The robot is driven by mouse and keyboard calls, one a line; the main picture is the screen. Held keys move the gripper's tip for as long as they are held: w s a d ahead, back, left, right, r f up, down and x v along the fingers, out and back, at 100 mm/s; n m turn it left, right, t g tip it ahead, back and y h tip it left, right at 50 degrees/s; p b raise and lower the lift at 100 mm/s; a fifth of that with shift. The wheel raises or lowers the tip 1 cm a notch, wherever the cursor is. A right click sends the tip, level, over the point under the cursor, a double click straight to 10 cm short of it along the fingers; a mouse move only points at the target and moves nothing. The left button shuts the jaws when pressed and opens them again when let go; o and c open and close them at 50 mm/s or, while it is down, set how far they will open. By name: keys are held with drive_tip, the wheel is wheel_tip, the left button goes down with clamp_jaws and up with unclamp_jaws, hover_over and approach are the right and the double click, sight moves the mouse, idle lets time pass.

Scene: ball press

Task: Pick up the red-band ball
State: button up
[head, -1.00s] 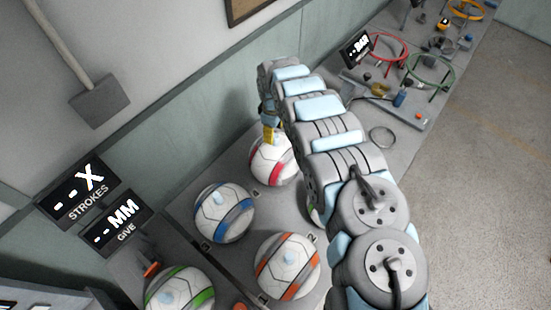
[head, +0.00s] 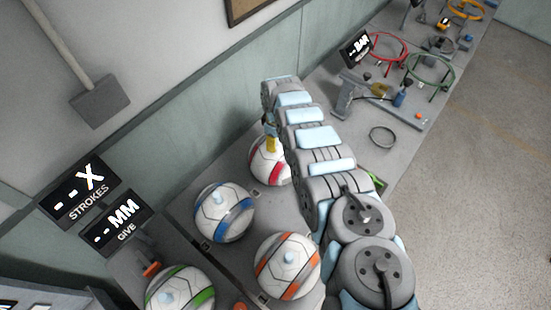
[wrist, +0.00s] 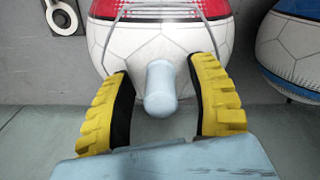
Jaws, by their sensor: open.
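The red-band ball (head: 266,163) stands on the bench by the wall, partly hidden by my arm in the head view. In the wrist view the white ball with its red band (wrist: 160,45) fills the top middle. A pale blue knob (wrist: 161,88) sticks out of it toward the camera. My gripper (wrist: 164,80) is open, its two yellow, black-lined fingers on either side of the knob with gaps to both. In the head view a yellow finger (head: 271,144) shows at the top of the ball.
A blue-band ball (head: 224,212) stands close by and shows at right in the wrist view (wrist: 293,50). An orange-band ball (head: 288,265) and a green-band ball (head: 180,290) stand nearer. Hoops and fittings occupy the far bench.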

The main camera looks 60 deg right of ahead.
clamp_jaws()
